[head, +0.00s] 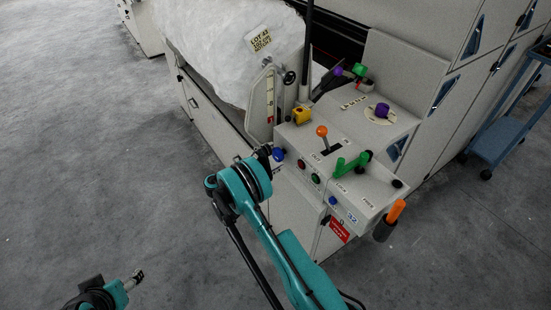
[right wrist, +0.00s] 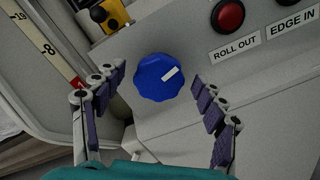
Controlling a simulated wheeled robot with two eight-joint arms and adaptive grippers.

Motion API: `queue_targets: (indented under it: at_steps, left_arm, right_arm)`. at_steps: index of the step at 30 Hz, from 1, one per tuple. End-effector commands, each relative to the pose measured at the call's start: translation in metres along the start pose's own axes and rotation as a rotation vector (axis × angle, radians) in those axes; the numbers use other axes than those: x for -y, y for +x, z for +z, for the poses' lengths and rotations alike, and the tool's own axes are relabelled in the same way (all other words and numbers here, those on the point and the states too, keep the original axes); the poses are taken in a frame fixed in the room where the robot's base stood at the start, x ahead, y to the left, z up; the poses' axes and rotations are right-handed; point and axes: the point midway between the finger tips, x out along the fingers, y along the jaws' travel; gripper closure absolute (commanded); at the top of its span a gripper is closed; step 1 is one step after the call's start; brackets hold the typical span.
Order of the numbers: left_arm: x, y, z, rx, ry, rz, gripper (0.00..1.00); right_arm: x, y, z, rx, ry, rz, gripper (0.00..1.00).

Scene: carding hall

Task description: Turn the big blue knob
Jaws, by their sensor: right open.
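The big blue knob (right wrist: 158,78) is a scalloped disc with a white pointer mark, on the front of the grey machine panel. It also shows in the head view (head: 278,154), just beyond my right gripper (head: 268,152). In the right wrist view my right gripper (right wrist: 160,95) is open, with one finger to the left of the knob and one to the right. The knob's pointer slants toward the upper right. The fingers appear apart from the knob. My left gripper (head: 136,277) is at the lower left of the head view, far from the panel; its jaw state is too small to tell.
A red button (right wrist: 228,16) labelled ROLL OUT sits right of the knob. A yellow part (right wrist: 112,14) is above it. The panel also has an orange-topped lever (head: 322,131), a green handle (head: 350,165) and a purple knob (head: 382,110). The floor at left is clear.

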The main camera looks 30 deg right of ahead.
Motion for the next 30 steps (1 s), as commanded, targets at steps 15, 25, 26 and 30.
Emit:
queue_targets:
  at_steps: [15, 25, 26, 30]
  left_arm:
    - [0.0, 0.0025, 0.0017, 0.0, 0.0, 0.0, 0.37]
    - [0.0, 0.0025, 0.0017, 0.0, 0.0, 0.0, 0.37]
    - [0.0, 0.0025, 0.0017, 0.0, 0.0, 0.0, 0.37]
    - [0.0, 0.0025, 0.0017, 0.0, 0.0, 0.0, 0.37]
  right_arm:
    - [-0.0006, 0.011, 0.0004, -0.001, 0.001, 0.001, 0.58]
    - [-0.0004, 0.011, 0.0004, 0.0, 0.01, 0.001, 0.78]
    - [-0.0004, 0.011, 0.0004, 0.0, 0.015, 0.001, 0.78]
    - [-0.0002, 0.011, 0.0004, 0.0, 0.062, 0.001, 0.78]
